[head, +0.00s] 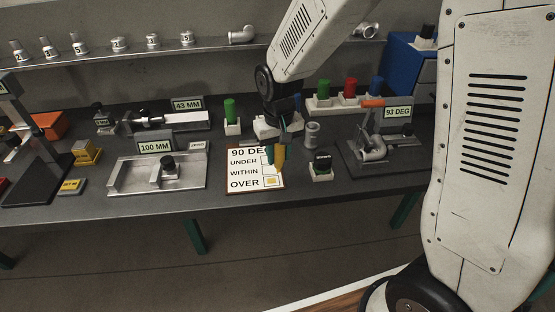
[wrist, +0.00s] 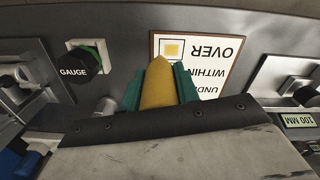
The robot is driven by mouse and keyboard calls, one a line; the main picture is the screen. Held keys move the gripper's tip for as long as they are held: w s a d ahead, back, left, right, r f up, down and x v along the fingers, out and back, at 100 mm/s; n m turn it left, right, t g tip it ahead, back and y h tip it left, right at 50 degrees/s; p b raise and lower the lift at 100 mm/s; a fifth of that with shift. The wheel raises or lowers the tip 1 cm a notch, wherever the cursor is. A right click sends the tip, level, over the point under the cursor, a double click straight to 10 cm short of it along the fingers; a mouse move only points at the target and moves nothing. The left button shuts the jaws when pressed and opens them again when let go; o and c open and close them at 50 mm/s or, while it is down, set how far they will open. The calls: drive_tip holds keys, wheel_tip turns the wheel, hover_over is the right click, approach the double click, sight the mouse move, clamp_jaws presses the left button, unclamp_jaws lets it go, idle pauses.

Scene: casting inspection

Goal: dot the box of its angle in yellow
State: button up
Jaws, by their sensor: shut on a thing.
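My gripper (head: 277,146) is shut on a yellow marker (head: 278,160) and holds it over the right part of the card; its teal fingers also show in the wrist view (wrist: 160,90). The white card (head: 240,172) reads 90 DEG with UNDER, WITHIN and OVER rows. The box beside OVER (wrist: 172,49) has a yellow mark in it. The marker tip is apart from that mark in the wrist view. The UNDER and WITHIN boxes are partly hidden by the gripper and marker. The angle gauge at the right has a 93 DEG display (head: 398,113), with a pipe elbow (head: 372,149) in it.
The 100 MM gauge (head: 125,178) is at the left. Green, red (head: 350,88) and blue markers stand behind.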

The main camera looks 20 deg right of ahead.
drive_tip(key=shift+r, duration=2.2)
